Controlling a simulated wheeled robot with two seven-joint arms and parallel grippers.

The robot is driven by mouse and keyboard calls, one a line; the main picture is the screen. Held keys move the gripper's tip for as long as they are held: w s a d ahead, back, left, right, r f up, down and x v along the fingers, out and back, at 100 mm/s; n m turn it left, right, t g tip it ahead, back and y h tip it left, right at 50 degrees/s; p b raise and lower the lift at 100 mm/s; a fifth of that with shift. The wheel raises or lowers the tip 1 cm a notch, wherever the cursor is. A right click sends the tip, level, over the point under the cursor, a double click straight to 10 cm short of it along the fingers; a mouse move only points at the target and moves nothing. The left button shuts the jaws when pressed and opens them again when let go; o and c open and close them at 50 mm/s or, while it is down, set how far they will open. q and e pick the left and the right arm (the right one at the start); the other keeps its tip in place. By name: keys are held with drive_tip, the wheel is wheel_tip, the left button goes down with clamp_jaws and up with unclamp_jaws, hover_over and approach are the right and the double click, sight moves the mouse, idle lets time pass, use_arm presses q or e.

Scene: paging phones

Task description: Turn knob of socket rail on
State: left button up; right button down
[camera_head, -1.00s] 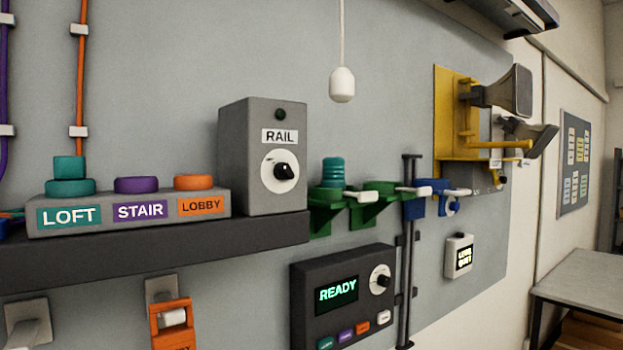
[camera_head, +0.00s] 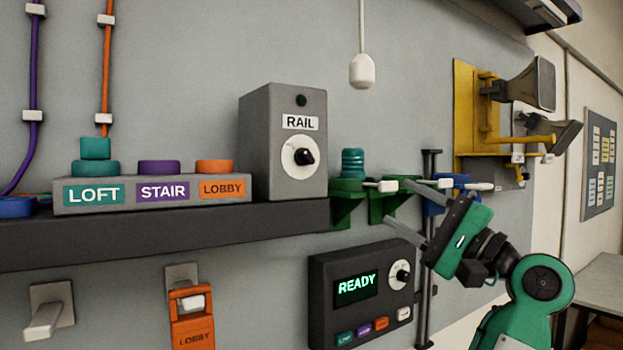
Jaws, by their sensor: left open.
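The grey socket rail box labelled RAIL (camera_head: 255,150) stands on the dark shelf. Its black knob (camera_head: 304,157) sits on a round white dial on the front face. A small dark green lamp (camera_head: 301,101) above the label looks unlit. My left gripper (camera_head: 395,201) comes in from the lower right with its two grey fingers apart and pointing left. It is empty, to the right of and lower than the knob, and not touching it. My right gripper is not in view.
Green brackets (camera_head: 345,207) with a teal coil lie between the box and my gripper. A dark READY panel (camera_head: 325,290) is below. The LOFT, STAIR and LOBBY block (camera_head: 150,208) is left of the box. A white pull (camera_head: 362,71) hangs above.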

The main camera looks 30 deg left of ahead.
sight(307, 159)
use_arm(q)
drive_tip(key=s+r+n+t+h, duration=0.4)
drive_tip(key=s+r+n+h, duration=0.3)
drive_tip(key=s, duration=0.7)
drive_tip(key=shift+n+y, duration=0.5)
drive_tip(key=shift+n, duration=0.2)
drive_tip(key=p+x, duration=0.1)
drive_tip(key=x, duration=0.3)
drive_tip(key=p+x, duration=0.1)
drive_tip(key=x, duration=0.3)
drive_tip(key=p+x, duration=0.1)
drive_tip(key=x, duration=0.3)
drive_tip(key=shift+w+a+r+p, duration=0.2)
drive_tip(key=shift+a+r+p, duration=0.05)
drive_tip(key=shift+r+p, duration=0.05)
drive_tip(key=shift+w+a+f, duration=0.1)
drive_tip(key=shift+w+a, duration=0.2)
drive_tip(key=shift+a, duration=0.25)
drive_tip(key=shift+c, duration=0.2)
drive_tip(key=c, duration=1)
